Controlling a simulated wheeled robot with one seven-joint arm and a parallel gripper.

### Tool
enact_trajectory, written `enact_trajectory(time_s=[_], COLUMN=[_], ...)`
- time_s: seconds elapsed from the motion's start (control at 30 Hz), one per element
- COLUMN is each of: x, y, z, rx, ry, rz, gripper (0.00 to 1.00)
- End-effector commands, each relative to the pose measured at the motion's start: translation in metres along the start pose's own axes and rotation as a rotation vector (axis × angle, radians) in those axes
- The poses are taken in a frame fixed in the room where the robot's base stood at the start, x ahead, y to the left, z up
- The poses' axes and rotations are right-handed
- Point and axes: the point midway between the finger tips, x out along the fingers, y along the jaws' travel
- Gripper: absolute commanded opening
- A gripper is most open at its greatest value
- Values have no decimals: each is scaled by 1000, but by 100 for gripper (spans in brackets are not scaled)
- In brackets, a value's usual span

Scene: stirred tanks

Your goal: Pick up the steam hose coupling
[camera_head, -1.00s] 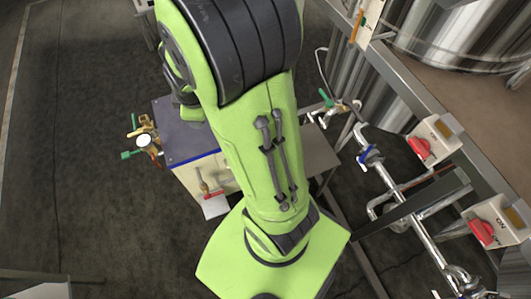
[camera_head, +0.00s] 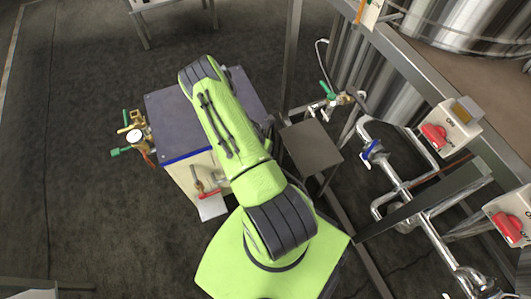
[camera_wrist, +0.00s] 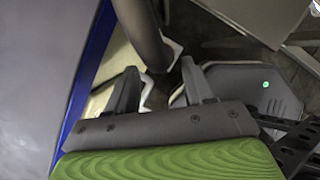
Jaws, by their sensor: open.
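I cannot make out the steam hose coupling for certain. In the wrist view a dark grey, hose-like cylinder (camera_wrist: 140,32) comes down from the top edge and ends near the fingers, with a pale piece (camera_wrist: 173,52) beside its lower end. I cannot tell whether either belongs to the coupling. My gripper (camera_wrist: 160,86) is open, its two dark fingers apart at the lower middle of the wrist view. The cylinder's lower end appears just beyond the gap between them; contact cannot be judged. In the head view my arm hides the gripper.
A grey-topped cabinet (camera_head: 170,118) with blue edging stands left of my arm, brass valves (camera_head: 135,130) at its left. A small grey table (camera_head: 311,147) stands at its right. Piping (camera_head: 405,195) and red switches (camera_head: 433,136) line the right. Floor at left is clear.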

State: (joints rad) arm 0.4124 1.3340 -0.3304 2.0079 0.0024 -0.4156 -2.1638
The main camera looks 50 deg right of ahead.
Motion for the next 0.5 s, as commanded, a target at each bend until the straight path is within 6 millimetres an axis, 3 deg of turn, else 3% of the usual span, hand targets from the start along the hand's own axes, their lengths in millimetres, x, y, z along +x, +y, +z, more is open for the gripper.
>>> enact_trajectory(time_s=[0.03, 0.17, 0.4, 0.5], x=[14, 27, 70, 78], y=[0, 0, -4, -4], z=[-2, -1, -1, -1], rx=[1, 0, 1, 1], ry=[1, 1, 0, 0], rz=[-1, 0, -1, -1], gripper=[52, 52, 52, 52])
